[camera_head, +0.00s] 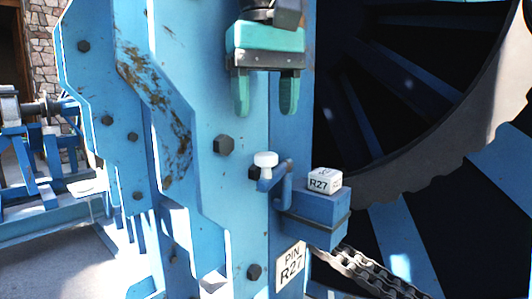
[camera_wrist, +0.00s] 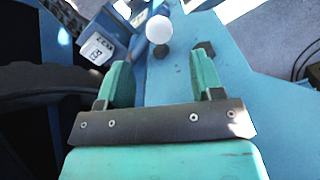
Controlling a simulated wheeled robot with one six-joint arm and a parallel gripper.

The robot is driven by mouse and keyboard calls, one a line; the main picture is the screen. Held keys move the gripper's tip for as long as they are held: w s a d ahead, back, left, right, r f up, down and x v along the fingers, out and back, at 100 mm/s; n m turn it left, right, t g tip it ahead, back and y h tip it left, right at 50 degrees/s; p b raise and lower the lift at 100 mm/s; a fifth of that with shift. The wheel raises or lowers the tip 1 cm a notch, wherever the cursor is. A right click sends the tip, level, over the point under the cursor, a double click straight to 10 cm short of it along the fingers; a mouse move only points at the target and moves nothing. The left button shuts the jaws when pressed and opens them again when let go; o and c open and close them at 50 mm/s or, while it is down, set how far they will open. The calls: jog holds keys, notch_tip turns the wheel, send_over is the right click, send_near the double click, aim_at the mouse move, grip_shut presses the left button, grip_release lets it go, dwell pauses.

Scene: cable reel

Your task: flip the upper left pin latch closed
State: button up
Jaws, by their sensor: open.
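The pin latch is a blue lever (camera_head: 273,178) with a white round knob (camera_head: 265,160) at its upper left end, mounted beside a blue block. A white cube marked R27 (camera_head: 323,181) sits on the block. My teal gripper (camera_head: 265,108) points down in front of the blue plate, above the knob and apart from it. Its two fingers are spread with nothing between them. In the wrist view the white knob (camera_wrist: 159,31) shows beyond the gap between the fingers (camera_wrist: 160,75). The lever is partly hidden behind the knob there.
A blue plate (camera_head: 196,75) with dark bolts (camera_head: 223,145) stands behind the latch. A PIN R27 label (camera_head: 290,268) is below. A chain (camera_head: 365,270) hangs from the block. The large reel (camera_head: 490,95) is at right. Other blue machinery (camera_head: 40,150) stands at left.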

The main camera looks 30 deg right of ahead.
aim_at(266, 154)
notch_tip(266, 154, down, 7)
jog(key=shift+s+b, duration=0.1)
jog(key=shift+b, duration=0.5)
grip_shut()
jog(key=shift+d, duration=0.1)
